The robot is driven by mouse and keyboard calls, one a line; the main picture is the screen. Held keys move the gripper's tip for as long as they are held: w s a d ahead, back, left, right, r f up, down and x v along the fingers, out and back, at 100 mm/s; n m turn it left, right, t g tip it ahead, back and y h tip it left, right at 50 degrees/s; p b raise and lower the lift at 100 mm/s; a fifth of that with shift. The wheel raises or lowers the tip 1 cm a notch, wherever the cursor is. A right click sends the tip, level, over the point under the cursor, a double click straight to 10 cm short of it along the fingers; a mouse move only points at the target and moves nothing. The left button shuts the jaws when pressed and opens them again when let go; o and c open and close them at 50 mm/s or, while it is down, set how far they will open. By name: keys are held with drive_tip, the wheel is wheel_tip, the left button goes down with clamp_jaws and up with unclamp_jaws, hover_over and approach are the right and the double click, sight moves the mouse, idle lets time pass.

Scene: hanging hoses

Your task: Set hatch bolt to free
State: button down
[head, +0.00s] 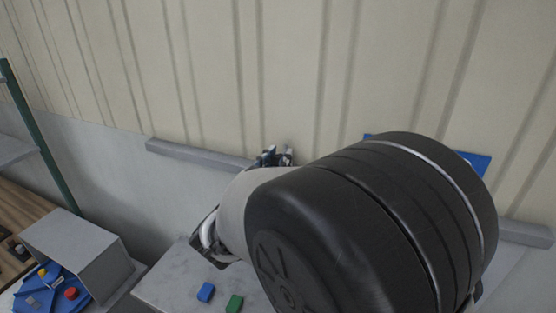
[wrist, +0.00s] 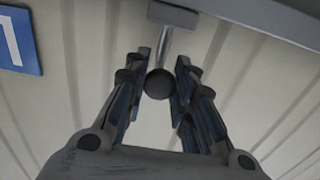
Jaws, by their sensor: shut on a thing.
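A dark round knob (wrist: 158,84) sits on the end of a short metal rod (wrist: 163,48) in the wrist view. The rod comes out of a grey block (wrist: 174,15) by the wall rail. I take this knobbed rod to be the hatch bolt; no label shows on it. My gripper (wrist: 162,60) has its two fingers on either side of the knob and is shut on it. In the head view my gripper (head: 276,157) is small, near the wall rail, and my arm hides most of it. The knob cannot be made out there.
A grey rail (head: 195,153) runs along the ribbed wall. A blue sign with a white mark (wrist: 18,42) is on the wall. Blue (head: 206,292) and green (head: 234,304) blocks lie on a grey top below. A grey box (head: 82,251) stands at lower left.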

wheel_tip(320, 180, up, 6)
drive_tip(key=p, duration=0.3)
drive_tip(key=shift+r, duration=0.1)
drive_tip(key=c, duration=1.3)
unclamp_jaws()
drive_tip(key=v, duration=1.2)
